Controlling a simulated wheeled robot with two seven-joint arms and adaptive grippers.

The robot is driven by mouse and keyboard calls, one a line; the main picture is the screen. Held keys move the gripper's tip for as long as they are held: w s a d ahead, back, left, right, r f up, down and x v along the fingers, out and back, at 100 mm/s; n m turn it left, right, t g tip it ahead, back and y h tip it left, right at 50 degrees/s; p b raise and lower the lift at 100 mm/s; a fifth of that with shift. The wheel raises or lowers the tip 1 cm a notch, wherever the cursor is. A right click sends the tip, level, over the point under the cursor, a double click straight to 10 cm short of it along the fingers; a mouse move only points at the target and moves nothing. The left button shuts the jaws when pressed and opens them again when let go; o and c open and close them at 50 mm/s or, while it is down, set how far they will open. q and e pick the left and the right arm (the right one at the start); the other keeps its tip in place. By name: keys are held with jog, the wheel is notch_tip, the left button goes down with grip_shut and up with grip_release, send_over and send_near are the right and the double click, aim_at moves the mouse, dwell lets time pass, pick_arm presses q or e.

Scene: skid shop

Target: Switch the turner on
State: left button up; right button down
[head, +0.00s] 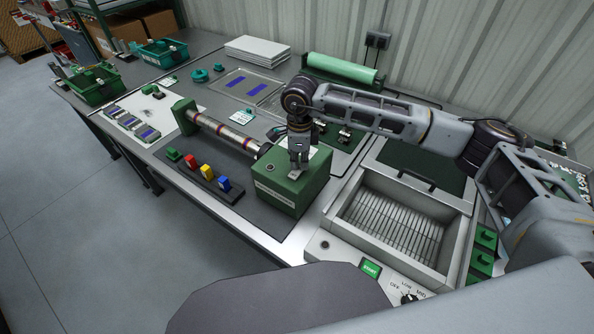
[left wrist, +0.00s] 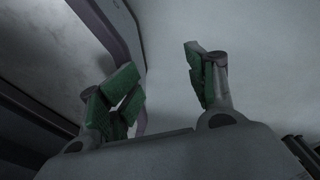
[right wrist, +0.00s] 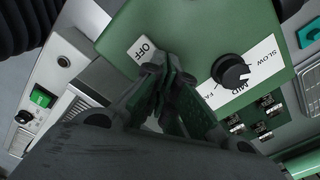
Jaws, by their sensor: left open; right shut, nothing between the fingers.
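The turner is a green box (head: 287,192) with a banded metal roller (head: 222,132) running left to a green end support (head: 185,117). In the right wrist view its green top (right wrist: 205,25) carries an OFF label (right wrist: 141,48) and a black knob (right wrist: 230,71) marked SLOW, MID and a partly hidden third word. My right gripper (head: 299,165) is shut and empty over the box; in the right wrist view its fingertips (right wrist: 165,68) are beside the OFF label and hide what lies under them. I cannot tell whether they touch. My left gripper (left wrist: 160,75) is open and empty.
A grey machine with a slatted tray (head: 390,225), a green START button (head: 370,268) and its own knob (head: 408,298) stands right of the turner. Coloured blocks (head: 207,172) stand in front of the roller. A green roll (head: 341,69) lies behind.

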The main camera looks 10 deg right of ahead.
aim_at(299, 168)
pick_arm(q)
jog(key=shift+a+f, duration=0.2)
jog(key=shift+a, duration=0.25)
pick_arm(e)
jog(key=shift+f, duration=0.25)
pick_arm(q)
jog(key=shift+d+f, duration=0.1)
jog(key=shift+d, duration=0.05)
pick_arm(e)
jog(key=shift+a+f, duration=0.1)
pick_arm(q)
jog(key=shift+d, duration=0.1)
pick_arm(e)
jog(key=shift+s, duration=0.1)
jog(key=shift+r, duration=0.55)
jog(key=shift+r+p, duration=1.15)
jog(key=shift+r, duration=1.9)
pick_arm(q)
notch_tip(299, 168, up, 3)
jog(key=shift+d+f, duration=0.1)
jog(key=shift+f, duration=0.1)
jog(key=shift+s+d, duration=0.1)
